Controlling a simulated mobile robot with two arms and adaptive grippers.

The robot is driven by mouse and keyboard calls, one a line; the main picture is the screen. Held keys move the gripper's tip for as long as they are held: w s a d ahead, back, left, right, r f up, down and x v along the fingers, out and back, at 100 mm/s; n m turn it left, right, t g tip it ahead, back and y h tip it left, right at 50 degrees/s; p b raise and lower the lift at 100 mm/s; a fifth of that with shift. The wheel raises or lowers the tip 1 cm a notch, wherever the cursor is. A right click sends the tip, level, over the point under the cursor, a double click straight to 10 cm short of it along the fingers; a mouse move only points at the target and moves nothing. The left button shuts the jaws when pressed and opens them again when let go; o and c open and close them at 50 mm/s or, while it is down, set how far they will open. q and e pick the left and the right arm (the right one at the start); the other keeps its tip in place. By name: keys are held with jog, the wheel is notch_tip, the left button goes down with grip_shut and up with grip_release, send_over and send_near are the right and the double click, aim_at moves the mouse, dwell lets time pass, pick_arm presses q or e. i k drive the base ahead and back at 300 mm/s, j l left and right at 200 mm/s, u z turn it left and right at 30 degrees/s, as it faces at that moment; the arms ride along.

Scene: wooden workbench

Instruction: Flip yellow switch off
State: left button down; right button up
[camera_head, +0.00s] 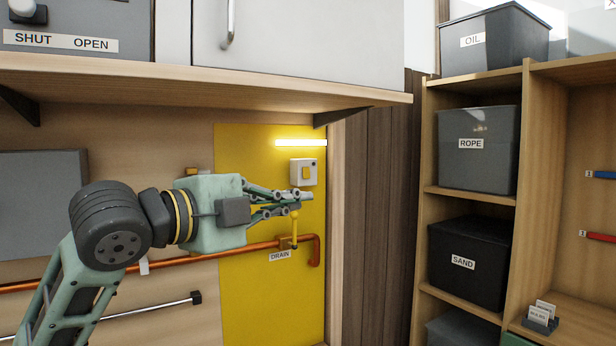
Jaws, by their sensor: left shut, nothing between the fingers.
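A small white box carries the yellow switch (306,173) on the yellow wall panel (250,150). Which way the switch is tipped is too small to tell. The light bar (301,142) above it glows bright yellow. My left gripper (309,197) is shut and empty, its fingertips just below the switch box in the picture. Whether the fingertips touch the wall or box cannot be told. My right gripper is not in view.
A yellow drain valve handle (295,228) on a copper pipe (210,256) sits just below my fingertips. A wooden shelf (230,85) overhangs the wall above. At right, a shelf unit (475,196) holds the rope bin (478,165) and the sand bin (466,280).

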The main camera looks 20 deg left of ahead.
aim_at(306, 173)
jog(key=i+j, duration=0.25)
jog(key=i, duration=0.15)
jog(key=i+j, duration=0.25)
jog(key=i, duration=0.15)
